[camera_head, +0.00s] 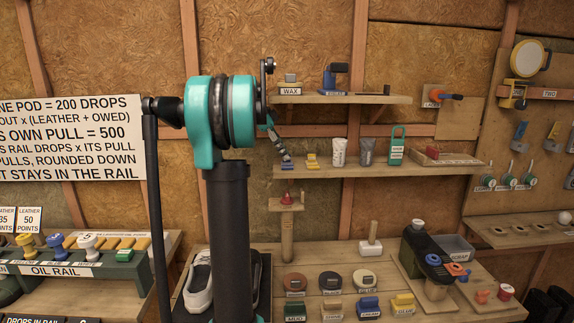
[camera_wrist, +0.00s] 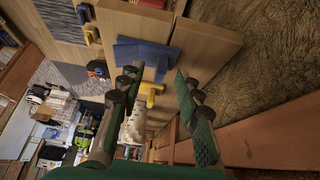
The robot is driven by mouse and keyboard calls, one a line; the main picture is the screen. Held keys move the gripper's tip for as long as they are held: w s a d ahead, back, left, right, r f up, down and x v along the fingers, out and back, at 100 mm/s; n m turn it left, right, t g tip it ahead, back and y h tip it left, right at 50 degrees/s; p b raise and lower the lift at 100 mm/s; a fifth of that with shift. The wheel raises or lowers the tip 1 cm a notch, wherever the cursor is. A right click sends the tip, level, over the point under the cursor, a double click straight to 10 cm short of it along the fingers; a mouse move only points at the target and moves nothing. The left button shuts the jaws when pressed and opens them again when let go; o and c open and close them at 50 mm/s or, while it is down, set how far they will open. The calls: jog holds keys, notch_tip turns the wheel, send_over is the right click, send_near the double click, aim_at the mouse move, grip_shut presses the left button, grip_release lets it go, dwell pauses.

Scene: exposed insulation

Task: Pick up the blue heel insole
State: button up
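A small blue piece, which looks like the blue heel insole (camera_wrist: 143,53), lies on the wooden shelf in the wrist view, just beyond my fingertips. In the head view it is small and mostly hidden by my gripper at the left part of the middle shelf. My gripper (camera_wrist: 160,76) is open, its two dark fingers apart on either side of the view, with nothing seen between the pads. In the head view my gripper (camera_head: 285,157) reaches down to the shelf from behind my arm. Whether a fingertip touches the insole I cannot tell.
A yellow piece (camera_head: 312,161) lies close to the right of the blue one. A white speckled cup (camera_head: 339,152), a grey cup (camera_head: 367,152) and a green tag (camera_head: 397,146) stand farther right. An upper shelf (camera_head: 340,98) hangs above. A red-topped post (camera_head: 287,200) stands below.

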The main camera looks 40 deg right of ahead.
jog(key=shift+s+d+f, duration=0.2)
jog(key=shift+f, duration=0.35)
grip_shut()
jog(key=shift+r, duration=0.1)
jog(key=shift+r, duration=0.6)
jog(key=s+a, duration=1.1)
jog(key=s, duration=0.2)
jog(key=shift+s+a, duration=0.3)
jog(key=shift+s, duration=0.05)
